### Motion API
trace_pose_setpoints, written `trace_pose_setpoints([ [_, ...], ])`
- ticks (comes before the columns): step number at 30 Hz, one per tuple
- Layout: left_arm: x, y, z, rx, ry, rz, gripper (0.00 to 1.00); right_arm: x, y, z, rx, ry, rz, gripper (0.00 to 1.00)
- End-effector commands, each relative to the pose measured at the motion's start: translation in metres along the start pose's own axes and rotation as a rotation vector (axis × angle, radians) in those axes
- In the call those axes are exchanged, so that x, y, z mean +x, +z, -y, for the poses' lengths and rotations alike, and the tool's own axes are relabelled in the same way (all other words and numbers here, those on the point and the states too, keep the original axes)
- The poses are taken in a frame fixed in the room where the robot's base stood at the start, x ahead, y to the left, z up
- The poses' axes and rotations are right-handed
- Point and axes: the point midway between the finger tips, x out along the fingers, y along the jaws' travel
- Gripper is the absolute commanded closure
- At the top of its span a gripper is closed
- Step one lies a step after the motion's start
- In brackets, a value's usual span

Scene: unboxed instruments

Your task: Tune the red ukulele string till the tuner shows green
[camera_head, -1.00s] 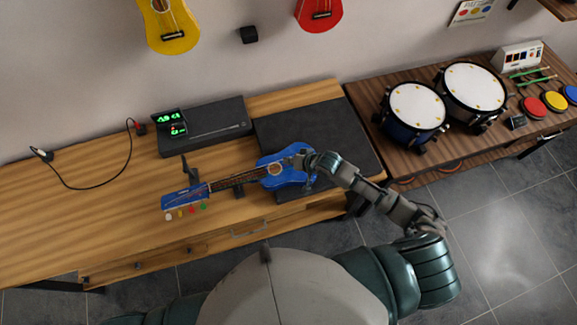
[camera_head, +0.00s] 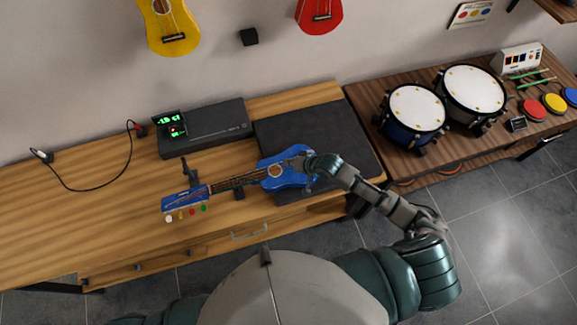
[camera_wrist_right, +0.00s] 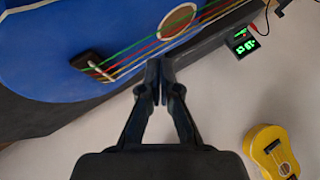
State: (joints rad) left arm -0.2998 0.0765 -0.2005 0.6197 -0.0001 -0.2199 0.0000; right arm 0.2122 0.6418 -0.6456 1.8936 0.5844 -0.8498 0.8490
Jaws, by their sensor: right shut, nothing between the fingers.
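The blue ukulele (camera_head: 268,178) lies face up on the bench, its neck pointing left. White, yellow, red (camera_head: 192,211) and green pegs line the near edge of its headstock (camera_head: 186,198). Coloured strings (camera_wrist_right: 135,57), a red one among them, run from the dark bridge over the sound hole in the right wrist view. The tuner display (camera_head: 170,124) shows green characters and a small red dot; it also shows in the wrist view (camera_wrist_right: 243,43). My right gripper (camera_head: 298,162) is shut and empty at the ukulele body, beside the strings (camera_wrist_right: 160,75). My left gripper is out of view.
A black box (camera_head: 205,130) stands behind the neck, and a dark mat (camera_head: 320,130) lies under the body. A black upright piece (camera_head: 190,170) stands by the headstock. Drums (camera_head: 415,108) stand on the right. The bench's left side is mostly clear, with a cable (camera_head: 95,188).

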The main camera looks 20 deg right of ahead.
Motion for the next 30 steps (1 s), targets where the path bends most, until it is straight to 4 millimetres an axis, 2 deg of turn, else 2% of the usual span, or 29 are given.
trace_pose_setpoints([
  [30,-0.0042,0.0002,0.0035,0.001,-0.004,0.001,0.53,0.0037,0.0039,-0.0071,0.001,0.000,0.000,1.00],
])
